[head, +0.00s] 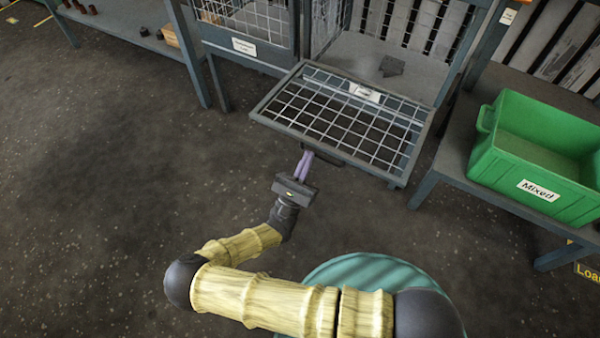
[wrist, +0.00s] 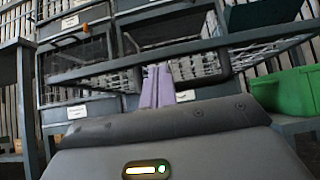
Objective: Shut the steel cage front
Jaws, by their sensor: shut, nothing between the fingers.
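The steel cage front (head: 337,120) is a wire-mesh panel in a grey frame. It is folded down and open, lying about level in front of its cage, with a dark handle bar along its near edge. In the wrist view its frame edge (wrist: 100,68) crosses above my fingers. My gripper (head: 306,158) is shut and empty, its purple fingers together at the panel's near edge, by the handle. The fingers also show in the wrist view (wrist: 158,85). I cannot tell whether they touch the panel. Inside the open cage lies a small dark grey piece (head: 391,66).
A green bin labelled Mixed (head: 520,186) stands on a shelf to the right of the panel. Another cage with its mesh front upright (head: 240,18) is at the left. A low bench (head: 125,22) is at far left. The floor before the panel is clear.

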